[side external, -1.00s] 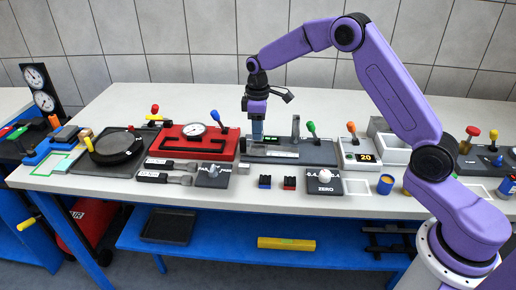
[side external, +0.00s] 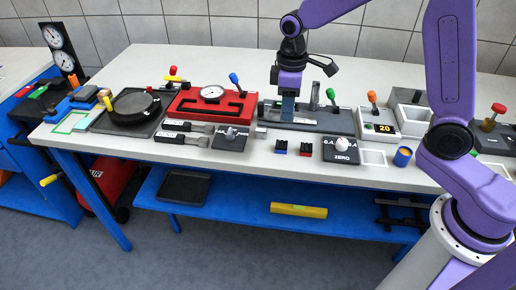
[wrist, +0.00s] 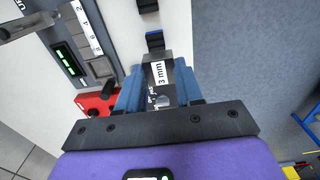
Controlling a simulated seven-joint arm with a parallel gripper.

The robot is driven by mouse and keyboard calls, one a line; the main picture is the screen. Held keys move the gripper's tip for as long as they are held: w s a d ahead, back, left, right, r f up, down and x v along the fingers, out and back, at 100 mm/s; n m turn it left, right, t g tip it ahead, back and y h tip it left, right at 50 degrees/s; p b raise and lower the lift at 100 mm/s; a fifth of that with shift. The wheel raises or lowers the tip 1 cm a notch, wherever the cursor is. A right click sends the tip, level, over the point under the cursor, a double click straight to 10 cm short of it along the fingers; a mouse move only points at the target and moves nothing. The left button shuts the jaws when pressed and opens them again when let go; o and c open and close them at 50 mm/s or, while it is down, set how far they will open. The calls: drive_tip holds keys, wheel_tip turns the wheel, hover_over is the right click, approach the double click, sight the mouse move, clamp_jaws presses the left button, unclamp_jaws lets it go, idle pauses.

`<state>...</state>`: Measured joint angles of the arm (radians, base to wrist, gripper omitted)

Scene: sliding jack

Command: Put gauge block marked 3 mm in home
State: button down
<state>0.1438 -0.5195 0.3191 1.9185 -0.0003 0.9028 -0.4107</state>
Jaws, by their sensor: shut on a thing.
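The gauge block (wrist: 159,60) is dark grey with a white "3 mm" label, seen in the wrist view. My gripper (wrist: 157,82) is shut on it, with blue fingers on both sides. In the side view my gripper (side external: 288,118) points down over the left half of the dark jack plate (side external: 335,127). The fingers hide the block there, and I cannot tell its height above the plate. The wrist view also shows a panel (wrist: 78,45) with a numbered strip and green lights. I cannot tell which place is the home.
A red tray with a dial (side external: 190,104) lies left of the plate. A green-knobbed lever (side external: 331,96) stands on the right. Free table is behind.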

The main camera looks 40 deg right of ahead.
drive_tip(key=s+a, duration=0.1)
drive_tip(key=s, duration=0.7)
drive_tip(key=w+a+f, duration=0.1)
drive_tip(key=w+f, duration=0.1)
drive_tip(key=w, duration=0.2)
drive_tip(key=w+a+f, duration=0.1)
drive_tip(key=w+f, duration=0.2)
drive_tip(key=w, duration=0.1)
drive_tip(key=w+a+f, duration=0.2)
drive_tip(key=w+f, duration=0.1)
drive_tip(key=w, duration=0.1)
drive_tip(key=shift+w, duration=0.25)
drive_tip(key=shift+w+a+f, duration=0.2)
drive_tip(key=shift+w+f, duration=0.3)
drive_tip(key=shift+f, duration=1.6)
drive_tip(key=shift+f, duration=0.15)
drive_tip(key=c, duration=0.7)
unclamp_jaws()
drive_tip(key=shift+c, duration=0.2)
